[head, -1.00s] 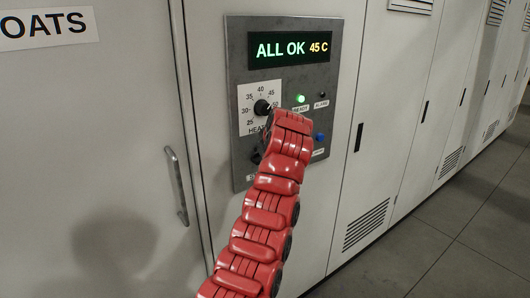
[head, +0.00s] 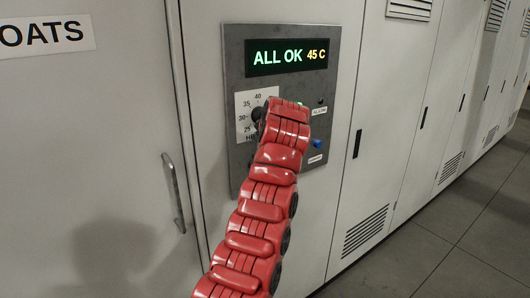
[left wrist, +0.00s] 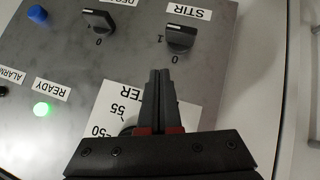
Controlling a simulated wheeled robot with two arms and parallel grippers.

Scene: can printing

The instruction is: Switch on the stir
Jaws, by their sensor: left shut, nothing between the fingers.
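The STIR switch (left wrist: 180,38) is a black rotary knob on the grey panel, under its STIR label (left wrist: 188,11), with 1 and 0 marks beside it. It shows upside down in the left wrist view; I cannot tell surely which mark it points to. My left gripper (left wrist: 160,72) is shut and empty, its fingertips just short of the knob in the picture, apart from it. My right gripper is not in view.
The panel (head: 238,90) display (head: 290,57) reads ALL OK 45 C. A second knob (left wrist: 98,20), a blue button (left wrist: 37,14) and a lit green READY light (left wrist: 41,109) are nearby. The heater dial plate (left wrist: 110,110) lies partly behind my fingers. A door handle (head: 175,190) is left of the panel.

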